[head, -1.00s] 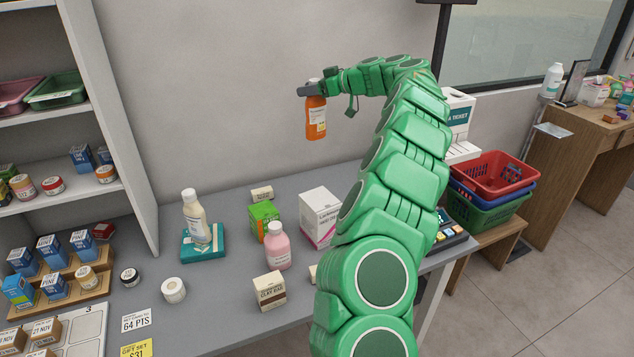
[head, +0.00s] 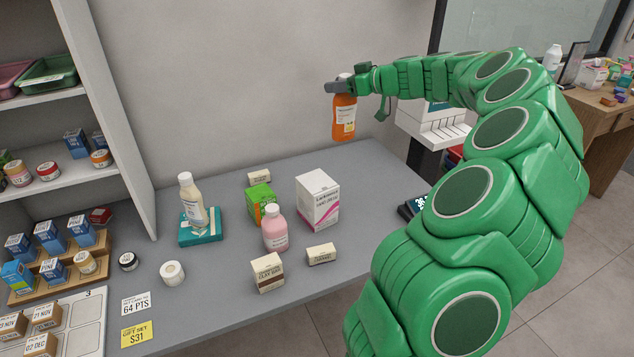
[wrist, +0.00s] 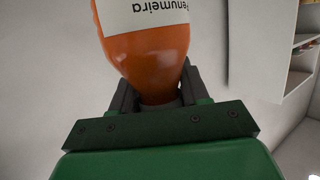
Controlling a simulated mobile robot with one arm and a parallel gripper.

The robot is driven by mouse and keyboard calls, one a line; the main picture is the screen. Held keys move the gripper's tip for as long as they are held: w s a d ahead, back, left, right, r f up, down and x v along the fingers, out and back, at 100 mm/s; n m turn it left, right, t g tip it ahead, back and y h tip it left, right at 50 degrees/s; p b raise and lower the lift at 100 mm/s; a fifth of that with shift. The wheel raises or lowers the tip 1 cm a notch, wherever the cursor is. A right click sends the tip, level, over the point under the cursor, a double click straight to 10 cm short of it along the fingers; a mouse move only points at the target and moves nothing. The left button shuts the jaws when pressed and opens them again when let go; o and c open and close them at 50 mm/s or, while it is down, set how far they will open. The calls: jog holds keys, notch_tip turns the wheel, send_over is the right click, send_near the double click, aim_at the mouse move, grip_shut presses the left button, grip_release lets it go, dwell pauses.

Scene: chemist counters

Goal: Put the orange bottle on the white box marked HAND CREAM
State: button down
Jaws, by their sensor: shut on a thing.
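The orange bottle (head: 344,118) hangs upright in my gripper (head: 341,86), high above the far right part of the counter. My gripper is shut on its neck, just under the white cap. The wrist view shows the orange bottle (wrist: 150,55) between the two dark fingers of my gripper (wrist: 158,92). A white box with a pink stripe (head: 318,202) stands on the counter below the bottle and slightly to its left, apart from it. Its small print is hard to read, so I cannot confirm HAND CREAM on it.
A pink bottle (head: 275,230), a green box (head: 261,203) and small cream boxes (head: 267,272) stand near the white box. Shelves (head: 120,120) rise at the left. The counter (head: 345,175) is bare behind the white box.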

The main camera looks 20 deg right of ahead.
jog(key=s+a, duration=1.2)
jog(key=s, duration=0.3)
jog(key=w+d+f, duration=0.3)
jog(key=w+f, duration=0.9)
jog(key=w, duration=0.2)
jog(key=shift+d, duration=0.15)
jog(key=shift+f, duration=0.1)
jog(key=c, duration=0.5)
grip_release()
jog(key=shift+c, duration=0.2)
